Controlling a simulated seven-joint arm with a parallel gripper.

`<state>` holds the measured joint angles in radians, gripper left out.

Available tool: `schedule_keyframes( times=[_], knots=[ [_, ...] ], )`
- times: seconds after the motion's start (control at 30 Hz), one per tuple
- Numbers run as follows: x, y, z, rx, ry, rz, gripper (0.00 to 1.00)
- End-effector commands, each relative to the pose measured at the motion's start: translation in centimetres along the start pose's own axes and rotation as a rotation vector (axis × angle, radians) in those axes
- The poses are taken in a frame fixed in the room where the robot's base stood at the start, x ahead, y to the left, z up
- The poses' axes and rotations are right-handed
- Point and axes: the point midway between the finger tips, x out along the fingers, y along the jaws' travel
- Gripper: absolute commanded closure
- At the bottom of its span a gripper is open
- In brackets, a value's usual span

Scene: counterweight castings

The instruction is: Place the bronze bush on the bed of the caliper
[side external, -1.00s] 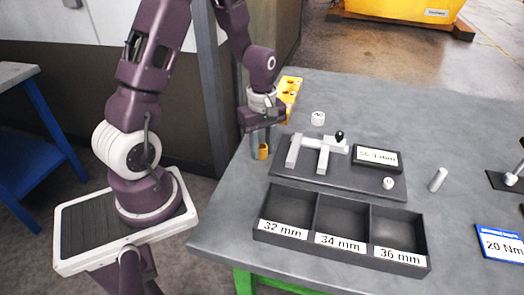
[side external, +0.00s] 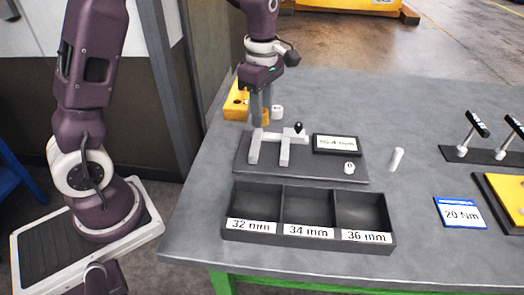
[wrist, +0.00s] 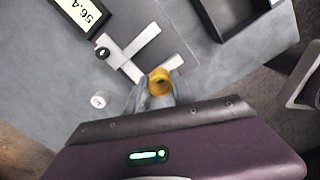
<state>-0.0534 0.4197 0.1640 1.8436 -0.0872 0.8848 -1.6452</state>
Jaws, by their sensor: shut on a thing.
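The bronze bush (side external: 265,117) is a short golden ring-shaped piece, held between the fingertips of my gripper (side external: 264,112). In the wrist view the bush (wrist: 160,85) shows its round hole between the fingers. The pale caliper (side external: 284,136) lies on a dark base plate, with two jaws pointing to the front and a black knob. The bush appears just behind the caliper's left end in the side view. In the wrist view it is beside the caliper (wrist: 138,46), near the jaw ends of the bar; contact cannot be told.
A display reading about 56.4 mm (side external: 337,144) stands right of the caliper. A three-bin tray (side external: 230,213), labelled 32, 34 and 36 mm, is in front. Bare table lies behind the display.

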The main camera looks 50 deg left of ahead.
Motion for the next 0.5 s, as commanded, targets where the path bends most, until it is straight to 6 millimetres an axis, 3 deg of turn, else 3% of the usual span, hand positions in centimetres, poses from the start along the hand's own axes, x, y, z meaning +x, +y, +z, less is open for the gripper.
schedule_keyframes(
  times=[0.03,0.13,0.5],
  knots=[
    [0.0,0.3,1.1,-0.023,0.000,0.001,1.00],
    [1.4,0.4,1.9,-0.060,0.002,-0.004,1.00],
    [8.9,0.4,1.8,-0.063,0.002,-0.003,1.00]
  ],
)
